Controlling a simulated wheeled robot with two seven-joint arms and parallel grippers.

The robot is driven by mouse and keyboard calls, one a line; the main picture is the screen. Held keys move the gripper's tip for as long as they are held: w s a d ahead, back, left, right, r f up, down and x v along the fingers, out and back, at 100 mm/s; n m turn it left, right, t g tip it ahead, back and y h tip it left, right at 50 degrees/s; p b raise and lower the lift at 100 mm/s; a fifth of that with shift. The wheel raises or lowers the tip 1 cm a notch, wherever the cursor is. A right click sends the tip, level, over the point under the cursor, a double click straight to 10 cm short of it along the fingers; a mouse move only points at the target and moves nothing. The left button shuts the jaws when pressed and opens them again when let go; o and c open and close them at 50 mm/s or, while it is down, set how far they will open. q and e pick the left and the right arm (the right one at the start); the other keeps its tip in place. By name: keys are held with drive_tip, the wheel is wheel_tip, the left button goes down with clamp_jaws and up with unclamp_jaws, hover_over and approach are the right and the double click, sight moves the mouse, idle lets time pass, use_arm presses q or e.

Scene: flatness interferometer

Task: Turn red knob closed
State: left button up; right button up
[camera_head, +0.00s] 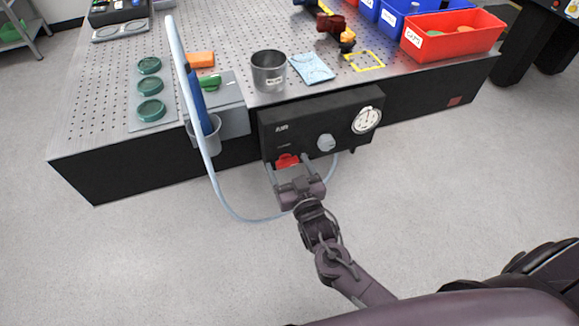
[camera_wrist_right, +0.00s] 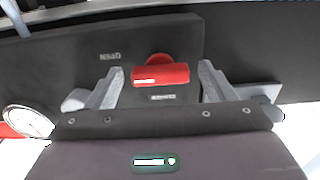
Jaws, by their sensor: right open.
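The red knob (camera_head: 287,160) sits on the front of a black panel (camera_head: 348,107) at the table's front edge. In the right wrist view the red knob (camera_wrist_right: 160,75) shows as a horizontal bar with a white mark toward its left end. Lettering that looks like "OPEN" stands on the panel to the knob's left, and a small label is below the knob. My right gripper (camera_head: 291,164) is open, with one finger on each side of the knob. In the right wrist view (camera_wrist_right: 160,86) gaps show between both fingers and the knob. My left gripper is not in view.
A grey knob (camera_head: 326,142) and a round gauge (camera_head: 367,120) are on the same panel, right of the red knob. A pale hose (camera_head: 211,178) loops below the panel. A metal cup (camera_head: 268,72) stands on the table above. The floor in front is clear.

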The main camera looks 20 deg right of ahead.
drive_tip(key=c, duration=1)
